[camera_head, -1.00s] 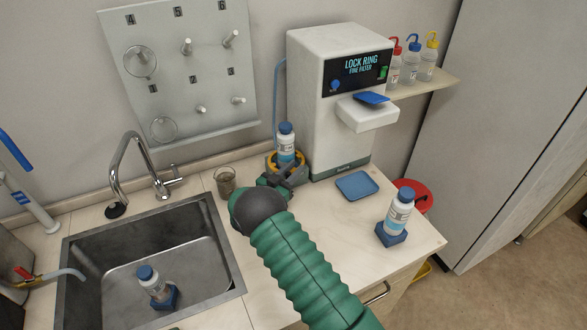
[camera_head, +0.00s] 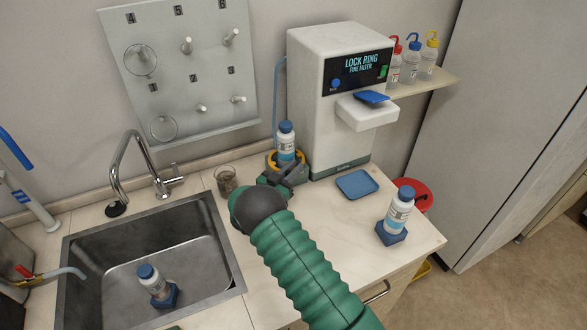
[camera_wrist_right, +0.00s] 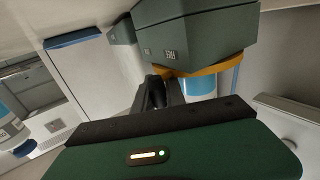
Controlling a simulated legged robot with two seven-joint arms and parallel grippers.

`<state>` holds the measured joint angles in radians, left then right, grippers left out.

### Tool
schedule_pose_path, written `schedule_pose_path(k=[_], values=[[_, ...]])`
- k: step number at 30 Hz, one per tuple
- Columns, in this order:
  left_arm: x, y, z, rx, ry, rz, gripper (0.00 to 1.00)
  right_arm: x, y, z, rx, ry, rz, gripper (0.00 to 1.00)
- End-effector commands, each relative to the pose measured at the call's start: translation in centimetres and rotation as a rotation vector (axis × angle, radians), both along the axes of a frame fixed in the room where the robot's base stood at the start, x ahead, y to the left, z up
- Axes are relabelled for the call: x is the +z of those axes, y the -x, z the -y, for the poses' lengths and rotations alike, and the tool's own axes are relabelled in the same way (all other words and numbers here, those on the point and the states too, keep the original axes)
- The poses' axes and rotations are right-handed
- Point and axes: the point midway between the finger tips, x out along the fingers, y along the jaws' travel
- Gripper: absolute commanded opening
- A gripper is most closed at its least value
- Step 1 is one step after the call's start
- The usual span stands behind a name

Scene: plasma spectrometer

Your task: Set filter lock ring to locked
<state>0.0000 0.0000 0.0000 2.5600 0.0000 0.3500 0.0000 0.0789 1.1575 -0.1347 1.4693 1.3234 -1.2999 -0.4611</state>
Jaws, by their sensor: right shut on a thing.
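The yellow filter lock ring (camera_head: 299,157) sits around the base of a white bottle with a blue cap (camera_head: 286,140), on a green-grey base beside the spectrometer (camera_head: 325,110). The spectrometer's display (camera_head: 362,66) reads "LOCK RING FINE FILTER". My right gripper (camera_head: 288,173) is at the near side of the ring, shut on part of it; its fingers partly hide the ring. In the right wrist view, the yellow ring (camera_wrist_right: 205,72) shows just beyond the dark fingers (camera_wrist_right: 160,92). The exact contact is hard to make out. My left gripper is not in view.
A glass beaker (camera_head: 226,180) stands just left of my right gripper. A blue tray (camera_head: 357,185) and a bottle on a blue stand (camera_head: 399,210) are to the right. The sink (camera_head: 205,250) lies at the left, with another bottle (camera_head: 152,282) inside.

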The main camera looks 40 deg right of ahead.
Motion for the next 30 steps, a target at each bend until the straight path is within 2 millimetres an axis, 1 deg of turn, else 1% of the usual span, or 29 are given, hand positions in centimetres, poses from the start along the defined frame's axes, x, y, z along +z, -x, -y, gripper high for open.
schedule_pose_path(k=[26,30], values=[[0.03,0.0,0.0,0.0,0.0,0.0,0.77,0.1,-0.04,0.02,0.002,0.001,0.001,0.0],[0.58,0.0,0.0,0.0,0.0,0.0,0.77,0.42,0.15,0.57,0.068,0.006,-0.002,0.0]])
